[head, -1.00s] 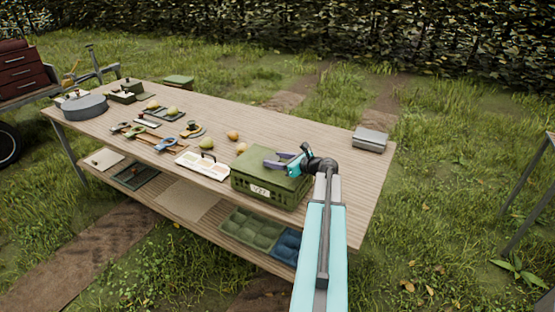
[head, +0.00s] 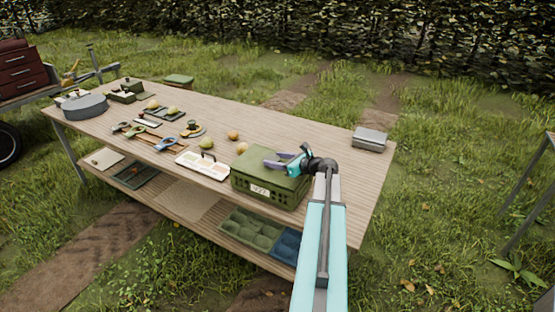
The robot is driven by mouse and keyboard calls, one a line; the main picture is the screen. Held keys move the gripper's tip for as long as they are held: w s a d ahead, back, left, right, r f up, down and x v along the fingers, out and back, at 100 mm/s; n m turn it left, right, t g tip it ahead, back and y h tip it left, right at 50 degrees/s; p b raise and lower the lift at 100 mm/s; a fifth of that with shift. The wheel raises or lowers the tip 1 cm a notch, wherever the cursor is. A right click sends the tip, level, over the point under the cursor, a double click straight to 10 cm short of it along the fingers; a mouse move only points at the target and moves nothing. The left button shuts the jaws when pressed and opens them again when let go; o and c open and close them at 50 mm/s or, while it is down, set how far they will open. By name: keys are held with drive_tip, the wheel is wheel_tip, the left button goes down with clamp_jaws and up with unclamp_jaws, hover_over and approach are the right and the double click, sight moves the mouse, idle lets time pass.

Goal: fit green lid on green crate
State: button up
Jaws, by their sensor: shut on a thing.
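The green crate (head: 243,186) stands near the front right of the wooden table, with a pale numbered label on its front. The green lid (head: 258,161) lies over the top of the crate, roughly in line with its walls. I cannot tell whether it is fully seated. My gripper (head: 284,162) is at the top of the lid, shut on it, reaching in from the right. The fingers hide the spot where they hold the lid.
Several pears, including one (head: 206,144), and hand tools lie further left. A grey box (head: 369,139) stands at the right end.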

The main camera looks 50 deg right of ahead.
drive_tip(key=shift+f, duration=0.55)
drive_tip(key=o, duration=0.9)
drive_tip(key=shift+p+v, duration=1.15)
drive_tip(key=shift+v, duration=4.45)
drive_tip(key=shift+a, duration=0.1)
